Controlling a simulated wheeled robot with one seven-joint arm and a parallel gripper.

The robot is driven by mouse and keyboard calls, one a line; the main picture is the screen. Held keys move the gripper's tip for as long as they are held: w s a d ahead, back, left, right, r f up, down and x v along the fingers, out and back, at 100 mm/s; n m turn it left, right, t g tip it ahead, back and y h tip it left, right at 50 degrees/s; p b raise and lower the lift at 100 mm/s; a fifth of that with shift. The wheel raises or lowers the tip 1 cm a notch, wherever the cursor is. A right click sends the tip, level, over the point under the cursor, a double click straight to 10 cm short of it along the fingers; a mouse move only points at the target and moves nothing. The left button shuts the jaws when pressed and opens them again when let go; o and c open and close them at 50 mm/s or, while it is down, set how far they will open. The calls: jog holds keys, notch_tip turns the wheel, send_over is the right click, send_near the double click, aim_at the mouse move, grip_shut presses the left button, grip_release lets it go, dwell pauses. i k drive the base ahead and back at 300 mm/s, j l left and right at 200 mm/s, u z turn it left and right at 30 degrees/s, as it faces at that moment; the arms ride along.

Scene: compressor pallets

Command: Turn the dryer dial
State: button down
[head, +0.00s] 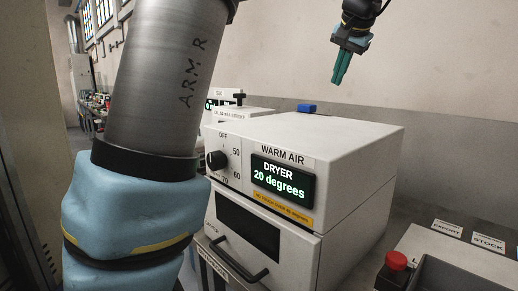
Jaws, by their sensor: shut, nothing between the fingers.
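The dryer (345,150) is a white box with a sign reading WARM AIR. Its black dial (216,160) sits on the left of the front face, with OFF, 50, 60 and 70 marked around it. The display (281,183) reads "DRYER 20 degrees". A dark window and a black handle (240,262) are below. My gripper (338,82) is shut and empty, with teal fingers pointing down, high above and behind the dryer's top, well apart from the dial. My large arm link stands close to the dial's left in the picture.
A small blue object (307,108) shows at the dryer's back edge. Another white unit with a green display (222,103) stands behind it. A red button (396,261) and a grey tray (455,270) are at the lower right, near EXPORT and STOCK labels (488,242).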

aim_at(217, 160)
jog(key=k+j, duration=0.75)
jog(key=j, duration=0.15)
